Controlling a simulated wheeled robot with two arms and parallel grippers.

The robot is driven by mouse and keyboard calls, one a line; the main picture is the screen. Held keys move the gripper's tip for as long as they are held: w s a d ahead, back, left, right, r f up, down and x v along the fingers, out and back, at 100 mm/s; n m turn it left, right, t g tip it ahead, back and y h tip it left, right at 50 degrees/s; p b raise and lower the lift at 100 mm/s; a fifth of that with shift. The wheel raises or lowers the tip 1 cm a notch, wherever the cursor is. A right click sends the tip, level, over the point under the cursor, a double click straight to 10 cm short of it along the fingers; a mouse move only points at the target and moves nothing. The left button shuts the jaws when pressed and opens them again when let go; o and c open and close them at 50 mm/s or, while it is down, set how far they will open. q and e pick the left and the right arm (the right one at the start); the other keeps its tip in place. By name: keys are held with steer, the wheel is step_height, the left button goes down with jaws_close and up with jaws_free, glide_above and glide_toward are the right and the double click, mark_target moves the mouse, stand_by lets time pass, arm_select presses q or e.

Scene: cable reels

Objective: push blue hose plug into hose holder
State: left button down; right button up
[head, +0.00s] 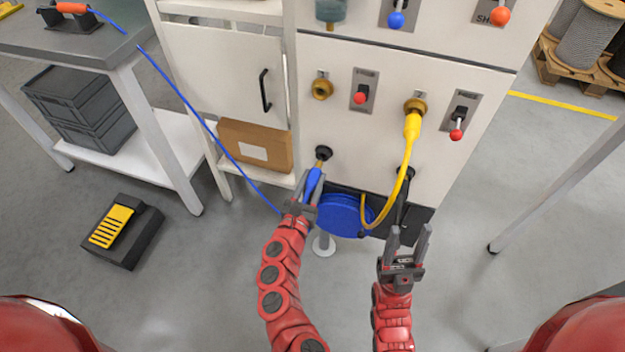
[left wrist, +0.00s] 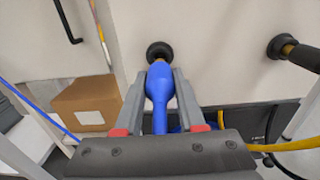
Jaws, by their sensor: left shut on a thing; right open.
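The blue hose plug (head: 313,182) is held in my left gripper (head: 311,190), which is shut on it. It points up at the black hose holder (head: 323,153) on the lower part of the white panel. A brass tip shows between the blue body and the holder. In the left wrist view the blue plug (left wrist: 160,86) lies between the two fingers, with its front end right at the holder (left wrist: 159,51); how deep the tip sits I cannot tell. My right gripper (head: 410,235) is open and empty, low in front of the panel.
A blue reel (head: 344,216) sits low under the panel, behind my left gripper. A yellow hose (head: 408,160) hangs from a brass fitting to the right. A second dark holder (head: 404,174) is near it. A blue hose (head: 184,98) runs to the left bench.

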mark_target(316, 171)
arm_select(q)
steer(key=shift+b+x, duration=0.4)
steer(key=shift+x, duration=1.25)
stand_by(0.4)
steer(key=shift+c, duration=2.1)
jaws_free()
steer(key=p+v, duration=0.1)
steer(key=v, duration=1.6)
steer(key=shift+s+p, duration=0.25)
steer(key=shift+p, duration=0.05)
